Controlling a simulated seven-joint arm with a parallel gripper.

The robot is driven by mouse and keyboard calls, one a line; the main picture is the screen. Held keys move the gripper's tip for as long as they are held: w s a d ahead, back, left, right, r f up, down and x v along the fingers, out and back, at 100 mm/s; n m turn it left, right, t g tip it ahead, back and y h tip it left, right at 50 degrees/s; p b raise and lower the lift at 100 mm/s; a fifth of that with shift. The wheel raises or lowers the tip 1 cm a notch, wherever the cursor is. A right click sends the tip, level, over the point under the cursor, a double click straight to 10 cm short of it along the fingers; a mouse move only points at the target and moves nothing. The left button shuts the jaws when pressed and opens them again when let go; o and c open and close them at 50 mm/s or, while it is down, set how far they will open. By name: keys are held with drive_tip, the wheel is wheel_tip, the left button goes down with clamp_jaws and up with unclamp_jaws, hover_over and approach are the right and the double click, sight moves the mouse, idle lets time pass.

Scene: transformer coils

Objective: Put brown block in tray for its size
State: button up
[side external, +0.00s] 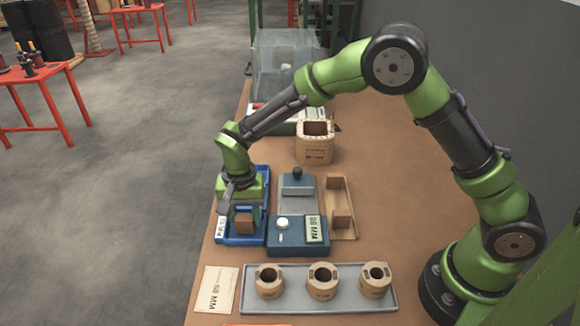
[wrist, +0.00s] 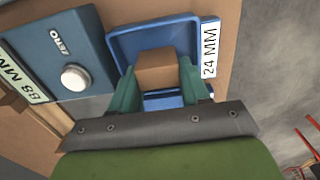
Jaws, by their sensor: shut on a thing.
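The brown block (side external: 244,223) is a small plain block. It also shows in the wrist view (wrist: 156,72) between the two green fingers. My gripper (side external: 244,214) points down over the blue tray (side external: 245,241) and is shut on the block. In the wrist view my gripper (wrist: 158,75) holds the block inside the tray's outline. The tray (wrist: 178,28) has a white label (wrist: 210,52) reading 24 MM. I cannot tell whether the block touches the tray floor.
A blue gauge (side external: 298,240) with a white knob and a display stands right of the tray. A grey tray (side external: 345,300) with three round coils and a paper card (side external: 215,290) are in front. A larger coil (side external: 315,145) stands behind.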

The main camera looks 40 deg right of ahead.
drive_tip(key=o, duration=0.9)
drive_tip(key=shift+f, duration=0.15)
drive_tip(key=s+d+r+n+t+y, duration=0.1)
drive_tip(key=s+d+r, duration=0.1)
drive_tip(key=r, duration=0.7)
drive_tip(key=s+d+r, duration=0.1)
drive_tip(key=d+r, duration=0.2)
drive_tip(key=r, duration=0.7)
drive_tip(key=s+d+r+n+t, duration=0.1)
drive_tip(key=s+d+t, duration=0.1)
drive_tip(key=s, duration=0.3)
drive_tip(key=s+d+r+n+t, duration=0.1)
drive_tip(key=s+d+t, duration=0.1)
drive_tip(key=s+d, duration=0.2)
drive_tip(key=s+d+r+n+t+y, duration=0.1)
drive_tip(key=s+d+r+n+t, duration=0.1)
drive_tip(key=s, duration=0.6)
drive_tip(key=shift+d, duration=0.85)
